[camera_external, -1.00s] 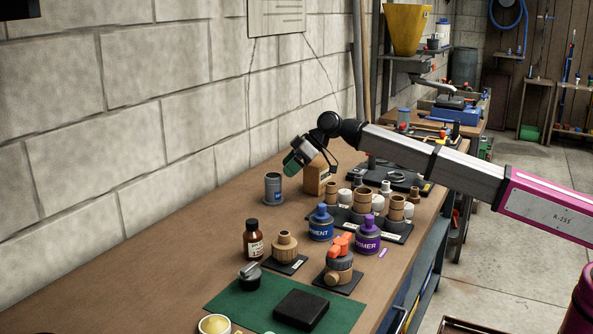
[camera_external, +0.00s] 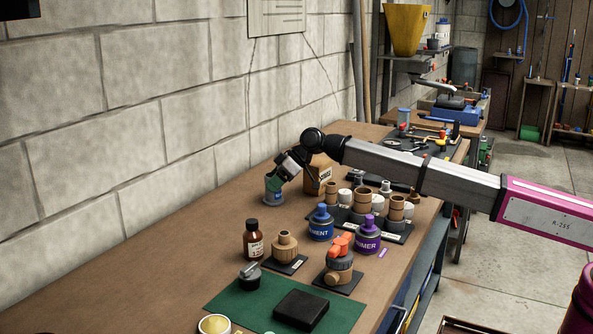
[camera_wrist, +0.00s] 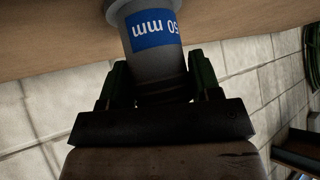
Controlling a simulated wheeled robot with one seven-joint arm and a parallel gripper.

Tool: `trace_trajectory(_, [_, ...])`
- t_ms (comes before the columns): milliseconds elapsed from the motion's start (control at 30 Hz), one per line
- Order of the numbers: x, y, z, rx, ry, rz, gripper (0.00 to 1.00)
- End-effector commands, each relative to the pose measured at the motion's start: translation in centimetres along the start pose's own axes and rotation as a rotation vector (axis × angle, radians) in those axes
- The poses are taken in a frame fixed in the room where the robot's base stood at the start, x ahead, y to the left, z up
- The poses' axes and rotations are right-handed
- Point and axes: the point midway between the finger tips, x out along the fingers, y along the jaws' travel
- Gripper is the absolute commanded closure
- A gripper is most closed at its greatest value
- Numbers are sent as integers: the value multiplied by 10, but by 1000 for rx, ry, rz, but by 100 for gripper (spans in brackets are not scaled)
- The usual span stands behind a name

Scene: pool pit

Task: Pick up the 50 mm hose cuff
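The 50 mm hose cuff (camera_external: 273,197) is a grey cylinder with a blue label, standing upright on the brown bench near the block wall. In the wrist view the cuff (camera_wrist: 150,38) fills the top middle, and its blue label reads "50 mm" upside down. My gripper (camera_external: 275,184) is tilted down at the cuff's upper part and hides some of it. In the wrist view my gripper's green fingers (camera_wrist: 160,78) stand on either side of the cuff, open, with narrow dark gaps beside it. Contact is hard to make out in the shadow.
A tan box (camera_external: 319,176) stands close behind my gripper. Brown fittings (camera_external: 362,200) stand on a black tray to the right. Bench left of the cuff is clear.

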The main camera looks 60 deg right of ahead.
Motion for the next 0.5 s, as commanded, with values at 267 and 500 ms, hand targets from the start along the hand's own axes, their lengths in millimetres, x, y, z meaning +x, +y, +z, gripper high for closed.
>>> trace_trajectory(267, [0,0,0,0,-1,0,68])
trace_trajectory(500, [-4,0,-4,0,0,0,69])
